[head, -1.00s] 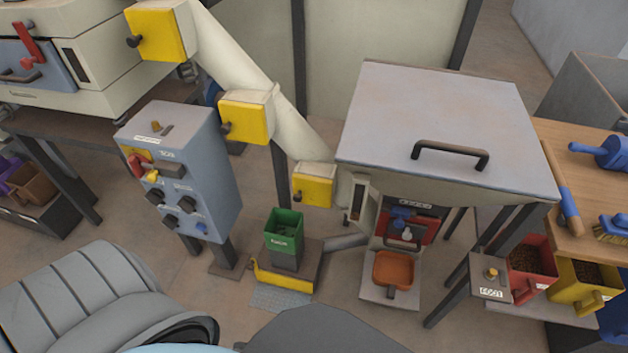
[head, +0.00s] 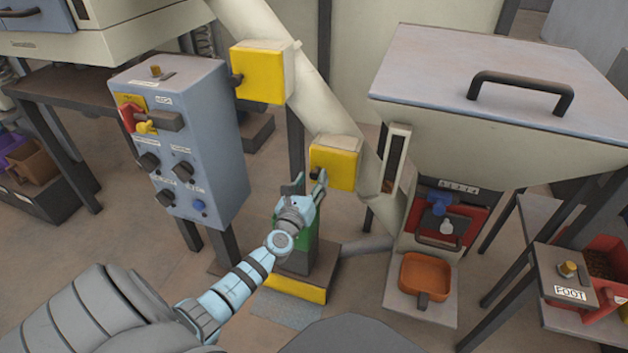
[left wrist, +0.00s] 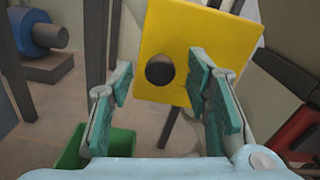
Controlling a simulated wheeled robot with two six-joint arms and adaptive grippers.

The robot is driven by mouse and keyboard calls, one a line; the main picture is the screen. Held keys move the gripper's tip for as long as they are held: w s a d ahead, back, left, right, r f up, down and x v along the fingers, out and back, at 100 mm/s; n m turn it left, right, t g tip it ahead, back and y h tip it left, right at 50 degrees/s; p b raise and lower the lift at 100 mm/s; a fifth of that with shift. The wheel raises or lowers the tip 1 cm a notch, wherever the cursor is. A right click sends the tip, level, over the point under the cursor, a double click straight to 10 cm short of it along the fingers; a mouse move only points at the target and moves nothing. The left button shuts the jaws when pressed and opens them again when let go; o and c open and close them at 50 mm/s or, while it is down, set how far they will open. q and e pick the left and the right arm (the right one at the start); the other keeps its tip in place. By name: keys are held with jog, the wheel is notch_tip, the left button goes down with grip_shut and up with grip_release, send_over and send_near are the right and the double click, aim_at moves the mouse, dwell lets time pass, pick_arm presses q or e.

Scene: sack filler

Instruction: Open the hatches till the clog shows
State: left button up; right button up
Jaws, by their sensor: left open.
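The lower yellow hatch (head: 337,168) sits low on the slanted pale chute (head: 318,100) and looks shut. A middle yellow hatch (head: 258,76) with a dark knob is higher up the chute and also looks shut. My left gripper (head: 307,183) is open in front of the lower hatch. In the left wrist view, its fingers (left wrist: 155,86) stand apart, with the hatch's dark round knob (left wrist: 160,70) showing between them; the yellow face (left wrist: 180,40) is behind. I cannot tell whether they touch the knob. No clog is visible. My right gripper is out of view.
A blue-grey control box (head: 185,140) stands left of the chute. A green bin (head: 308,240), partly behind my left arm, stands below the lower hatch. The grey-lidded hopper (head: 500,80) and an orange scoop tray (head: 426,274) are to the right.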

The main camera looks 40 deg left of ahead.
pick_arm(q)
jog(key=shift+x, duration=1.2)
grip_shut()
